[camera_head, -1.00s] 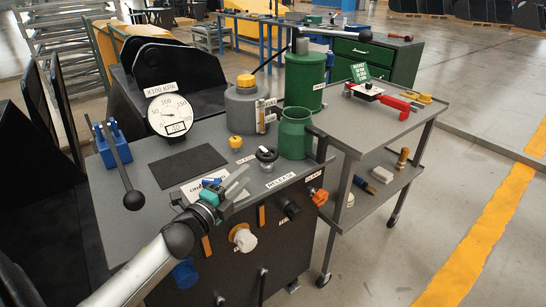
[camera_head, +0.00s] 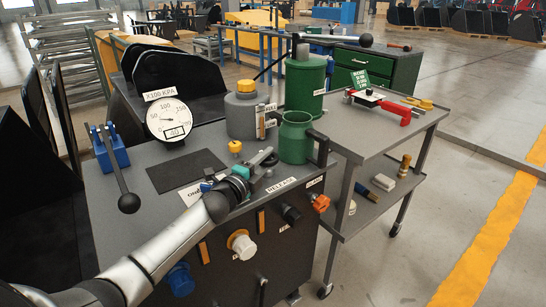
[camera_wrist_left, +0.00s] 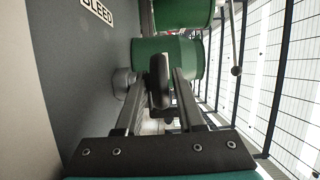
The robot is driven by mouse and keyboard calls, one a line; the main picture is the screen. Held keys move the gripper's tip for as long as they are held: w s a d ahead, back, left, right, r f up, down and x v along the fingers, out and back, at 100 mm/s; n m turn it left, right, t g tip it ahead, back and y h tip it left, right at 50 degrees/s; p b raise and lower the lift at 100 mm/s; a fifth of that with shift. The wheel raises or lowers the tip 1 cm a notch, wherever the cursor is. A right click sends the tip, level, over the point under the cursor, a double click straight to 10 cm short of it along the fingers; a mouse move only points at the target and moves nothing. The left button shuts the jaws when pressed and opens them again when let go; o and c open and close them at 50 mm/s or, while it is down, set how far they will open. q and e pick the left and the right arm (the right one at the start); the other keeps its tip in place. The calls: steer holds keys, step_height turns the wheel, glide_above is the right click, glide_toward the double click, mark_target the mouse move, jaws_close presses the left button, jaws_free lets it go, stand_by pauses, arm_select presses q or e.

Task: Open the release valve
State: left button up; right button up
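My left gripper (camera_head: 266,157) comes in low over the bench at the valve. In the left wrist view my left gripper (camera_wrist_left: 158,95) is open, with one finger on each side of the handwheel and a gap at the left finger. My right gripper is not in view.
A green open can (camera_head: 297,140) stands close beyond the valve, with a taller green cylinder (camera_head: 305,85) behind. A grey canister (camera_head: 245,112), a pressure gauge (camera_head: 169,118) and a black-knobbed lever (camera_head: 121,180) stand farther left. A grey cart (camera_head: 370,130) adjoins on the right.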

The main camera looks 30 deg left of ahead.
arm_select(q)
steer(key=shift+w+b, duration=0.5)
steer(key=shift+w, duration=1.4)
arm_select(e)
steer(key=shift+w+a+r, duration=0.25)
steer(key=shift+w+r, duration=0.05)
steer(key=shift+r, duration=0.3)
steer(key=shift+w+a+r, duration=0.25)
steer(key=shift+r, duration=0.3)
arm_select(q)
jaws_close()
